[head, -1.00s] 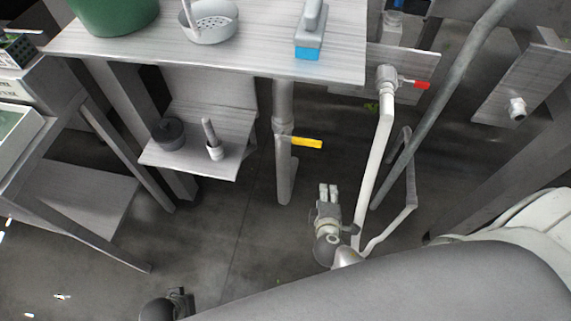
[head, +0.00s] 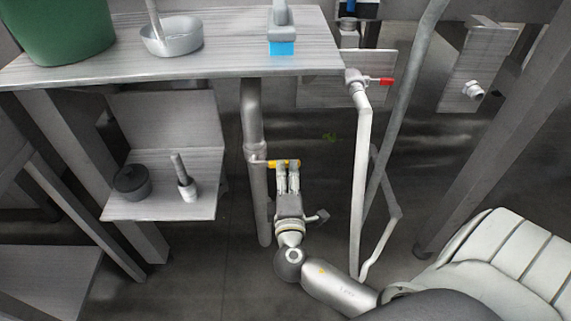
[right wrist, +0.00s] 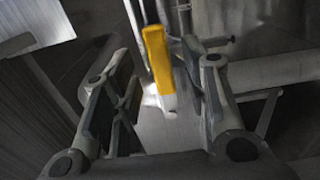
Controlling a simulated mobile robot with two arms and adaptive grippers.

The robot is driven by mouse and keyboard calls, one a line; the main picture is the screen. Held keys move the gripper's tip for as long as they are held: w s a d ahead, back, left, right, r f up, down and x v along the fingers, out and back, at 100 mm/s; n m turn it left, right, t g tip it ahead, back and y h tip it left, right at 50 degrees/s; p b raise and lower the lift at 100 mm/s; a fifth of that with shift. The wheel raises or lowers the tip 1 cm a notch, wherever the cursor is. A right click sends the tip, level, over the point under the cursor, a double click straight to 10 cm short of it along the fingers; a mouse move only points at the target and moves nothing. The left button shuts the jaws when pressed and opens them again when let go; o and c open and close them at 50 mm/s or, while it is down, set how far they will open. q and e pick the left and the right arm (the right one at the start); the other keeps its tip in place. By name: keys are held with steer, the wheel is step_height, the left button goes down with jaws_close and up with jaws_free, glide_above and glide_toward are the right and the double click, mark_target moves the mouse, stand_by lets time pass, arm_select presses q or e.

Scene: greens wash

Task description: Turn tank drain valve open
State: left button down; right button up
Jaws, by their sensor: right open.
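The tank drain valve has a yellow lever handle (head: 283,163) on the grey vertical drain pipe (head: 253,125) under the metal table. The handle points right, across the pipe. My right gripper (head: 287,174) is open, with its fingertips at the handle in the head view. In the right wrist view the yellow handle (right wrist: 158,60) stands between the two open fingers of my right gripper (right wrist: 160,90), closer to the right finger. I cannot tell whether either finger touches it. My left gripper is not in view.
A second pipe with a red-handled valve (head: 380,81) stands to the right. A slanted grey pipe (head: 401,100) rises beside it. The table (head: 215,66) overhangs the drain pipe. A low shelf (head: 175,205) with a dark pot (head: 132,182) is left of it.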

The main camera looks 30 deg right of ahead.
mark_target(286, 166)
steer(key=shift+x, duration=2.2)
steer(key=shift+c, duration=0.3)
jaws_close()
